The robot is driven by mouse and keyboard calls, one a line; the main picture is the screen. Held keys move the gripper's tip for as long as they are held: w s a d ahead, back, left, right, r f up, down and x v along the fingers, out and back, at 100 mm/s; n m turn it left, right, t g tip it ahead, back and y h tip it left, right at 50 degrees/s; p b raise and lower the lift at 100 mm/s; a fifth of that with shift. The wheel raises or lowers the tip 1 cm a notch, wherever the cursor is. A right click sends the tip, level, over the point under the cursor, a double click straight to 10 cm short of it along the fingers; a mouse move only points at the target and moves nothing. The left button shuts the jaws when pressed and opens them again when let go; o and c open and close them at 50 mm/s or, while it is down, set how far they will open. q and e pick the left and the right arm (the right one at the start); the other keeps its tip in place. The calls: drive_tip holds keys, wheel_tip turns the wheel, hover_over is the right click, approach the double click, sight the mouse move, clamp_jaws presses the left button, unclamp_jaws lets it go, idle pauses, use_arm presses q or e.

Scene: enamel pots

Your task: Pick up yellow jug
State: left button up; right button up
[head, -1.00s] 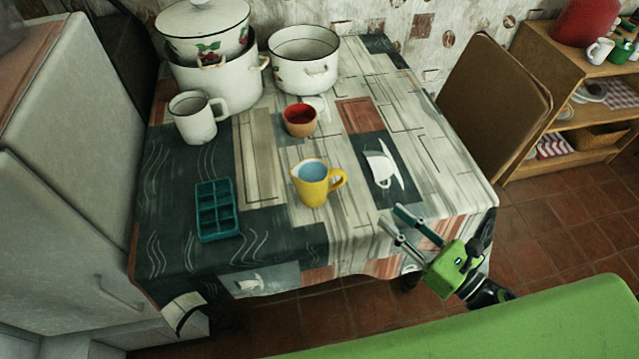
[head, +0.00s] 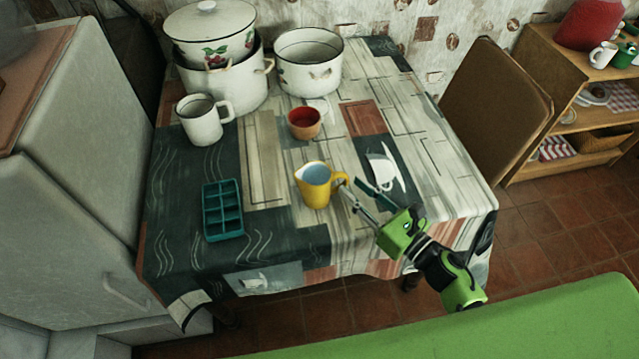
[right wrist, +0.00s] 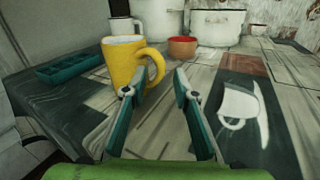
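The yellow jug (head: 315,188) stands upright on the table, its handle pointing right toward my right gripper; its inside is pale blue. My right gripper (head: 352,190) is open and empty, with its fingertips close to the handle. In the right wrist view the jug (right wrist: 125,68) stands ahead and left, and its handle is near the left finger of the gripper (right wrist: 155,90). The handle is not between the fingers there. I cannot tell whether a finger touches it. My left gripper does not show.
On the table (head: 290,240) are a teal tray (head: 223,210), a white mug (head: 203,120), an orange-brown bowl (head: 304,123) and white enamel pots (head: 308,62) at the back. A chair (head: 492,105) stands at the right.

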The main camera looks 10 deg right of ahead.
drive_tip(key=shift+x, duration=1.1)
clamp_jaws()
drive_tip(key=shift+r, duration=0.2)
